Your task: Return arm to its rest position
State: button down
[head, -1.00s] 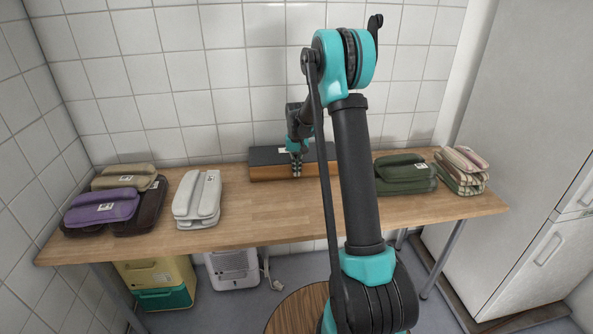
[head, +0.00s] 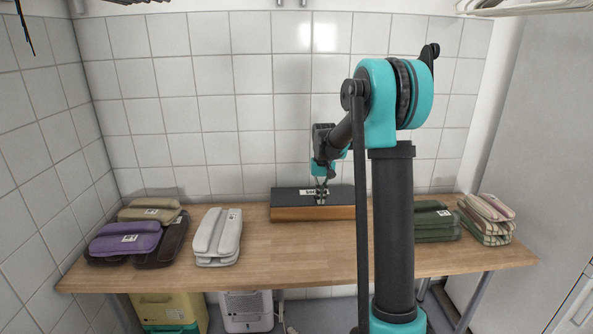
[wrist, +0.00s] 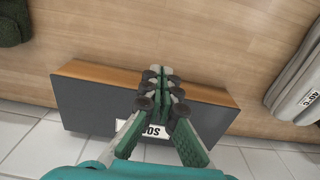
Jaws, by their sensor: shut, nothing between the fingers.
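My gripper (head: 321,190) is at the end of my arm, in front of a dark-topped wooden box (head: 290,205) with a white label at the back of the table. In the wrist view my gripper (wrist: 162,88) is shut and empty, its fingertips together. The box (wrist: 90,100) shows behind the fingers there, and they partly cover its label. I cannot tell how far the fingers are from the box. My upright arm link hides the table's right-middle part in the head view.
The wooden table (head: 250,260) holds folded purple (head: 125,238), brown (head: 150,210) and white (head: 217,237) textiles on the left. Green (head: 433,225) and striped (head: 488,218) stacks lie on the right. Yellow (head: 165,308) and white (head: 246,310) containers stand below. A tiled wall (head: 200,110) is behind.

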jog(key=s+d+f+t, duration=0.1)
jog(key=s+f, duration=0.1)
jog(key=s, duration=0.9)
jog(key=s+d+f+t, duration=0.1)
jog(key=s+f, duration=0.1)
jog(key=s, duration=0.9)
jog(key=s+d+f+t, duration=0.1)
jog(key=s+f+t, duration=0.1)
jog(key=s, duration=1)
jog(key=shift+f, duration=0.35)
